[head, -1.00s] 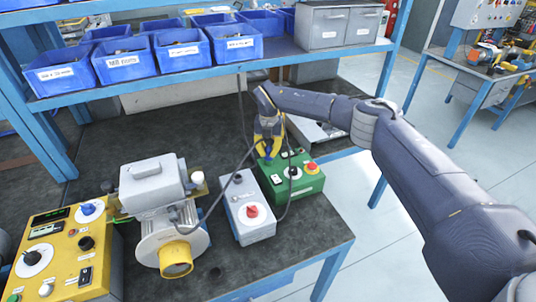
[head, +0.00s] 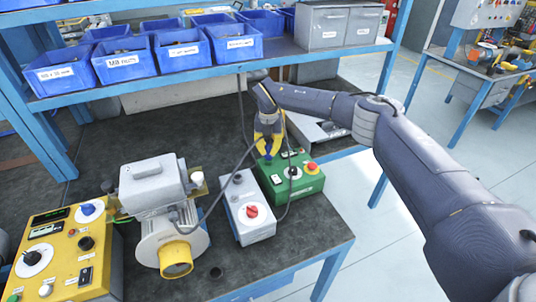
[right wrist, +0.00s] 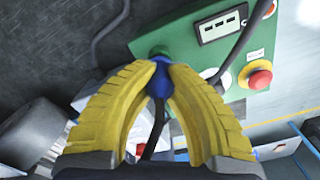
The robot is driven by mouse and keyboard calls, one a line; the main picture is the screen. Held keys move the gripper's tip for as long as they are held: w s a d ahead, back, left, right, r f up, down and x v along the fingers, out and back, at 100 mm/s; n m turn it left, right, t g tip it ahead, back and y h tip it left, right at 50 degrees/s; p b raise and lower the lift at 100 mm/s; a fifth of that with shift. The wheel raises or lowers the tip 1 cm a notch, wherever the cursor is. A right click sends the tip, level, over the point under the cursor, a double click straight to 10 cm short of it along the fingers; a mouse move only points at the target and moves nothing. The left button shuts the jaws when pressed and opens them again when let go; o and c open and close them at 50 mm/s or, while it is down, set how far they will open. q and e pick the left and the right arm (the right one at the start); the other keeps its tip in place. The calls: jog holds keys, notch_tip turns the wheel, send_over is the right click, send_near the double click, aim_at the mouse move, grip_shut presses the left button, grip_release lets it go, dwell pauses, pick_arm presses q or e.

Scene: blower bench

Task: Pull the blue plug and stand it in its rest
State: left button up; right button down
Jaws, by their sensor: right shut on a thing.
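The blue plug (head: 268,157) is at the back left corner of the green box (head: 300,186) on the bench. My right gripper (head: 268,150) comes down on it from above, its yellow fingers shut on the plug. A dark cable runs from the plug. I cannot make out which part is its rest. My left gripper is not in view.
A grey box with a red knob (head: 251,211) stands left of the green box. Further left are the blower (head: 158,215) and a yellow control panel (head: 62,262). A dark cable (head: 222,182) loops nearby. A shelf with blue bins (head: 180,50) spans the back.

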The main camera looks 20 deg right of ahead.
aim_at(268, 143)
jog(key=shift+r, duration=0.15)
jog(key=shift+r, duration=1.5)
